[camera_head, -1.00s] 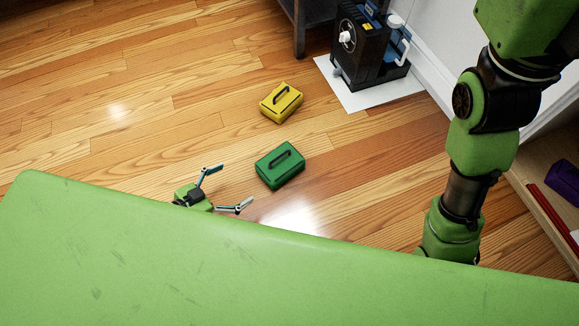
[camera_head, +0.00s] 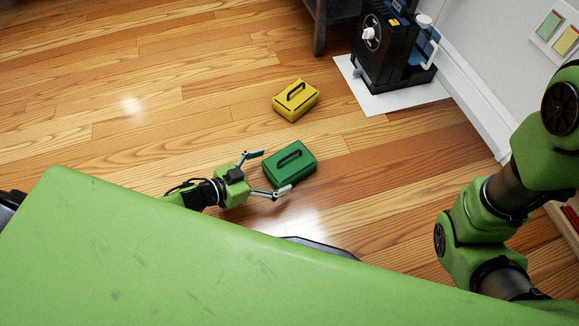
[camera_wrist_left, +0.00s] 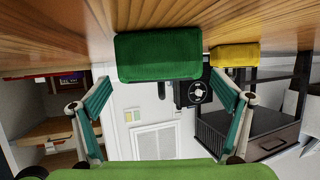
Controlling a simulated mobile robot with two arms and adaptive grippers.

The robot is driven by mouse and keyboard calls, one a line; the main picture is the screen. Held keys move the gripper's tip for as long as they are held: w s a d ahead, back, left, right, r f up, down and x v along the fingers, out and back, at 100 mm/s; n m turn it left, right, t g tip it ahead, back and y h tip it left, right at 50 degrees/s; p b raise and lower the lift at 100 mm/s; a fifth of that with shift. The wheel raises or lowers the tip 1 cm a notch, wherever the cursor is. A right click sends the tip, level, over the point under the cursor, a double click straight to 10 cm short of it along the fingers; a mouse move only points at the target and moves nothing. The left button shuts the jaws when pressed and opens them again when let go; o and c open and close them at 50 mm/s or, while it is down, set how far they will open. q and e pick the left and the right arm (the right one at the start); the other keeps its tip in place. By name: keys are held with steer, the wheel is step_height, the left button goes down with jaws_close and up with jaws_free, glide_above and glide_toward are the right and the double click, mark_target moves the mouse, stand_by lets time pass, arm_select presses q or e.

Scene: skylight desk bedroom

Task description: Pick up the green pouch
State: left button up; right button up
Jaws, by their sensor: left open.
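The green pouch (camera_head: 289,163), a box-like case with a black handle, lies on the wooden floor. My left gripper (camera_head: 268,172) is open, with its fingers pointing at the pouch's left side in the head view. One fingertip is close to the pouch's front left corner; I cannot tell whether it touches. In the left wrist view the pouch (camera_wrist_left: 158,56) is centred ahead, between and beyond the open fingers (camera_wrist_left: 160,115). Nothing is between the fingers. My right arm shows at the right of the head view, but its gripper is out of view.
A yellow pouch (camera_head: 295,100) lies on the floor behind the green one. A black machine (camera_head: 392,48) stands on a white sheet (camera_head: 385,97) near the wall at the back right. The floor to the left is clear.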

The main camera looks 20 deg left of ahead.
mark_target(289, 163)
arm_select(q)
steer(key=b+x, duration=0.2)
steer(key=x, duration=0.1)
steer(key=shift+w+d+f+b, duration=0.1)
steer(key=shift+w+d+b, duration=0.05)
steer(key=shift+w+b, duration=0.15)
steer(key=shift+w+d, duration=0.2)
steer(key=c, duration=1.3)
steer(key=shift+c, duration=0.2)
